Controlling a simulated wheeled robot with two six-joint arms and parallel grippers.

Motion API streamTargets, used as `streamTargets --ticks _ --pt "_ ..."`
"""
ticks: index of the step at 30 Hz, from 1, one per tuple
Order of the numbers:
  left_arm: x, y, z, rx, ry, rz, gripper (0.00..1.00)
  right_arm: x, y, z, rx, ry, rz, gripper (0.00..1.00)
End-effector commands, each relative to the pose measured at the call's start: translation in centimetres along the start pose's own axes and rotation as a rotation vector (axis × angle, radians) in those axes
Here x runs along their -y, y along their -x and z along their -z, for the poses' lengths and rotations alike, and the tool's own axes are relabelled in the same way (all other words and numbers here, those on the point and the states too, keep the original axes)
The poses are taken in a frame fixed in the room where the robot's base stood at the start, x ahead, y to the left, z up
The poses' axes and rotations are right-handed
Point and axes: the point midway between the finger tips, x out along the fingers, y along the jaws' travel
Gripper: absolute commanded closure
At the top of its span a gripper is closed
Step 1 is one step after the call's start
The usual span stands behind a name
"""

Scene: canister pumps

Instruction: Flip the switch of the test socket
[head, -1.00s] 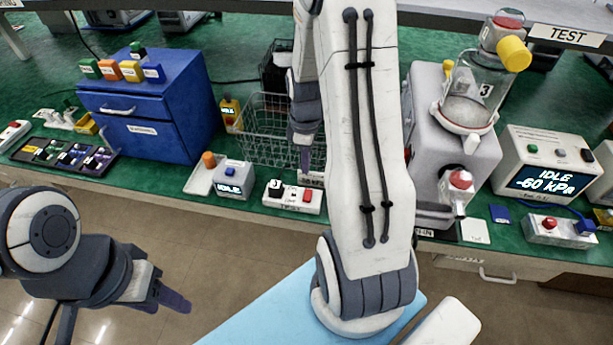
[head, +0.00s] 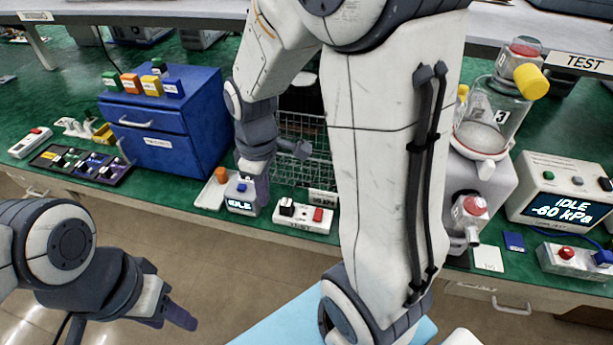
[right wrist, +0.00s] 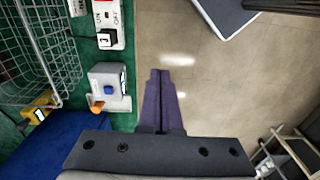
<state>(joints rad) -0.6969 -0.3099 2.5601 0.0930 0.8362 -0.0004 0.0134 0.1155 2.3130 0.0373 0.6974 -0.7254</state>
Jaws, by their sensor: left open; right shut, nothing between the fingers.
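The test socket (head: 304,224) is a white block at the bench's front edge, with a black piece (head: 287,207) at its left and a red switch (head: 318,214) at its right. In the right wrist view the socket (right wrist: 119,36) is at the upper left, with ON and OFF lettering. My right gripper (head: 262,190) is shut and empty, left of the socket by the small grey IDLE box (head: 240,203). Its fingers (right wrist: 162,75) show against the floor, beside the bench edge. My left gripper (head: 182,314) is open, low over the floor at the left.
A wire basket (head: 305,150) stands behind the socket. A blue drawer cabinet (head: 165,130) is at the left. The pump with its canister (head: 488,120) and a pressure display (head: 558,205) are at the right. My right arm covers the bench middle.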

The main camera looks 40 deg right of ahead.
Motion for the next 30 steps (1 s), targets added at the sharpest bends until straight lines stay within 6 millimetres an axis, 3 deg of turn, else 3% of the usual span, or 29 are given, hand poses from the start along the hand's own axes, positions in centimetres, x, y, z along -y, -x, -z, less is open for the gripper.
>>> streamTargets --ticks 1,6,9,12,18,30 --pt "0.0 0.0 0.0 0.000 0.000 0.000 0.50 3.6 1.1 0.9 -0.013 0.019 0.001 1.00" --pt "0.0 0.0 0.0 0.000 0.000 0.000 0.50 13.1 3.2 0.3 -0.029 -0.006 0.026 1.00" --pt "0.0 0.0 0.0 0.000 0.000 0.000 0.50 16.8 3.8 -1.1 -0.031 -0.020 0.042 1.00" --pt "0.0 0.0 0.0 0.000 0.000 0.000 0.50 19.0 4.1 -2.3 -0.030 -0.032 0.054 1.00" --pt "0.0 0.0 0.0 0.000 0.000 0.000 0.50 20.4 4.3 -3.3 -0.027 -0.046 0.062 1.00" --pt "0.0 0.0 0.0 0.000 0.000 0.000 0.50 20.3 4.3 -3.3 -0.027 -0.048 0.062 1.00"
